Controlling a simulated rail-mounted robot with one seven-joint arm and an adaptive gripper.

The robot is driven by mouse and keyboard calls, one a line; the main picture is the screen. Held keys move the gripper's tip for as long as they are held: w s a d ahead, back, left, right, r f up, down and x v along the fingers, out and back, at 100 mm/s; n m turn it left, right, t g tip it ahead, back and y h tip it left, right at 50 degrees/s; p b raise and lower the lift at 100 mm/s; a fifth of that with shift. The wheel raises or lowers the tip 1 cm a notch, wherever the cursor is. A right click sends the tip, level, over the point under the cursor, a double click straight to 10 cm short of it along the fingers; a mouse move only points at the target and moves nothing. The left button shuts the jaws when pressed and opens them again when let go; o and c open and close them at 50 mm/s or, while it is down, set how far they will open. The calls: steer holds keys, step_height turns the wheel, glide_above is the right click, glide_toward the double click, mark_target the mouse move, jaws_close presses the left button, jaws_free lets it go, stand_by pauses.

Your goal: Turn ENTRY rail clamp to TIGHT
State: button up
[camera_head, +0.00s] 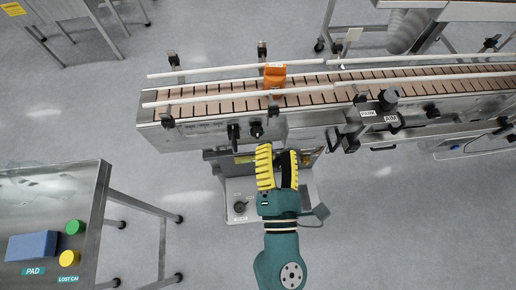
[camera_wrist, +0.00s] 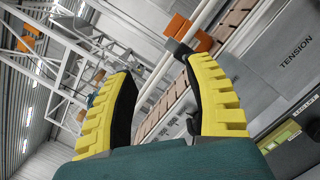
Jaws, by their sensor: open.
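My gripper (camera_head: 276,154), with yellow ribbed fingers, is open and empty in front of the conveyor's (camera_head: 212,134) near side. It also shows open in the wrist view (camera_wrist: 157,66). Two black knobs, a left one (camera_head: 233,133) and a right one (camera_head: 257,130), sit on the conveyor side just beyond my fingertips, apart from them. Small black rail clamps, one at the left (camera_head: 168,120) and one by the orange block (camera_head: 274,109), hold the near guide rail. No ENTRY label is readable, so I cannot tell which clamp bears that name or how it is set.
An orange block (camera_head: 275,78) sits at the guide rails; orange also shows in the wrist view (camera_wrist: 196,40). A dark knob (camera_head: 388,98) stands by the PARK label to the right. A steel table (camera_head: 80,180) stands at lower left. Floor is free between table and conveyor.

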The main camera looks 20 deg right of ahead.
mark_target(258, 134)
steer(key=s+a+f+n+y+b, duration=0.25)
steer(key=f+n+b, duration=0.3)
steer(key=f, duration=0.95)
steer(key=shift+n+g, duration=0.3)
steer(key=shift+n, duration=0.25)
steer(key=x, duration=0.5)
steer(key=p+x, duration=0.1)
steer(key=x, duration=0.5)
steer(key=p+x, duration=0.1)
steer(key=x, duration=0.4)
steer(key=shift+w+a+f, duration=0.1)
steer(key=shift+w+a, duration=0.1)
steer(key=shift+w, duration=0.15)
steer(key=shift+p, duration=0.3)
steer(key=shift+c, duration=0.5)
steer(key=shift+s, duration=0.1)
steer(key=c, duration=0.8)
